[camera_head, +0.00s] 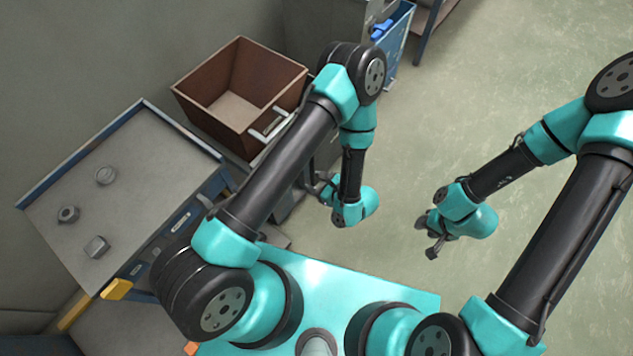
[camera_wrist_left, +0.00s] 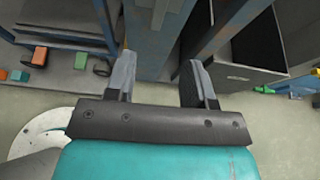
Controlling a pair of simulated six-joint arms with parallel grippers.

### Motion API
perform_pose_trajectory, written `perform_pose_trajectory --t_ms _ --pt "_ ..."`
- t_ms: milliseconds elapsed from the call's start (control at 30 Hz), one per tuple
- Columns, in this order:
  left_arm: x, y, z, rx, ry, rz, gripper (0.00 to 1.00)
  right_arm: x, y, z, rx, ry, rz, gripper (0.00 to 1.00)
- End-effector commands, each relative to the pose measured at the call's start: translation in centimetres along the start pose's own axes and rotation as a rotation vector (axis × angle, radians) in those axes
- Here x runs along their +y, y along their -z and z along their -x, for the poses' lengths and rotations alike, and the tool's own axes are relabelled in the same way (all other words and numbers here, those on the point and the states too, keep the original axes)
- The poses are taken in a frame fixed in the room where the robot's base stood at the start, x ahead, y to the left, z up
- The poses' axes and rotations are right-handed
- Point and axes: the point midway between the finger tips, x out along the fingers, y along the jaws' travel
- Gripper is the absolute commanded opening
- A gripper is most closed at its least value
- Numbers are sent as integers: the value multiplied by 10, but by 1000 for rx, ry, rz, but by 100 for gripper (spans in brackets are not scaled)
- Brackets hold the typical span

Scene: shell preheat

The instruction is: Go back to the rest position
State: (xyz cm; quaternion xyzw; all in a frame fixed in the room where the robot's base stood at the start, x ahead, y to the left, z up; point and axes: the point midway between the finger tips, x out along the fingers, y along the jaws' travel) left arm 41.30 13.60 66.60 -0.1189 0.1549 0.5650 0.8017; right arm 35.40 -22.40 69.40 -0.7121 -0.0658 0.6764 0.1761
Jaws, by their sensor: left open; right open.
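My left gripper (camera_head: 328,188) hangs below its folded arm in the head view, close to the side of the grey cabinet. In the left wrist view its two dark fingers (camera_wrist_left: 160,78) stand wide apart with nothing between them. My right gripper (camera_head: 432,238) is over bare floor to the right in the head view. Its jaws are open, and I see no object in them. Both grippers are apart from each other.
A brown open box (camera_head: 205,115) stands at upper left. A grey bench (camera_head: 130,165) holds several small metal parts. A blue bin (camera_head: 397,35) is at the top. Green-grey floor (camera_head: 480,110) between and beyond the arms is clear.

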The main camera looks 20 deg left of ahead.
Motion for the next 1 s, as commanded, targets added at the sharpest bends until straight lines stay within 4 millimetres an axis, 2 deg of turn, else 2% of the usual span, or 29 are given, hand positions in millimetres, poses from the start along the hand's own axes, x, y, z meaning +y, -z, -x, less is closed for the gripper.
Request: perform_pose_trajectory --t_ms 533,667,767,900,1000 --pt "0 0 2 0 -2 0 49 0 0 0 0 0 0 43" --pt "6 -2 -2 15 -44 1 49 0 0 0 0 0 0 43" --pt "21 -4 -11 53 -145 4 49 0 0 0 0 0 0 43" --pt "58 -7 -24 158 -385 33 49 0 0 0 0 0 0 43" --pt "88 -8 -27 262 -588 81 49 0 0 0 0 0 0 43"
